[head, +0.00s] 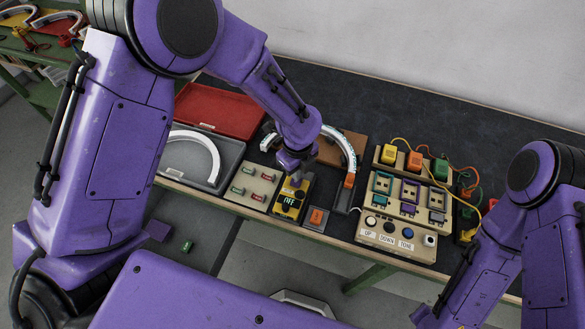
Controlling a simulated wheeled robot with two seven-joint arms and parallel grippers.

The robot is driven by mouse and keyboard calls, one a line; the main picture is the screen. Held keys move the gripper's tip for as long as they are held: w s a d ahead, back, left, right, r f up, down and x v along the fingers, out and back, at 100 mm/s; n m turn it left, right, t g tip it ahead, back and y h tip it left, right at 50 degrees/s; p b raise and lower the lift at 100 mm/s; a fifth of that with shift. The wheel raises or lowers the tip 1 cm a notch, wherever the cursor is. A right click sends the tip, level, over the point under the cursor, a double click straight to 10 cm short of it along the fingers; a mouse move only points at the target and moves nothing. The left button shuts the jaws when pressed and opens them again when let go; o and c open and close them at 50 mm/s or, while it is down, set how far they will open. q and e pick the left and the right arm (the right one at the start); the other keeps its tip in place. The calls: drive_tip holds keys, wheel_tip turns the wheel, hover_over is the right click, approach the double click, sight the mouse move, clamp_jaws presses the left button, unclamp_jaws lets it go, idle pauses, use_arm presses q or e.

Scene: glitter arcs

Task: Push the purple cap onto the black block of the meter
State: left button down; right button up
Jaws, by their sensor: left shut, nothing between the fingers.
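A yellow and black device with a display reading OFF (289,201), which looks like the meter, lies near the front edge of the table. My left gripper (293,176) points down over its upper end, shut and empty. The gripper hides that end, so I cannot tell whether it touches the device, and I cannot make out the black block there. I cannot pick out the purple cap with certainty. My right arm comes in at the right, but its gripper is not in view.
A beige panel (452,222) with coloured frames, buttons and cabled plugs stands to the right. A small orange-topped box (316,217) and a white arc (345,145) are nearby. A grey tray (228,152) and red tray (222,108) lie left. A green piece (187,246) is on the floor.

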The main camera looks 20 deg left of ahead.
use_arm(q)
drive_tip(key=shift+f, duration=0.45)
drive_tip(key=shift+r, duration=0.1)
idle(0.4)
wheel_tip(320, 180, up, 5)
drive_tip(key=p, duration=0.5)
drive_tip(key=shift+r, duration=0.15)
drive_tip(key=shift+r+p, duration=0.8)
drive_tip(key=shift+r, duration=0.05)
drive_tip(key=shift+f, duration=0.1)
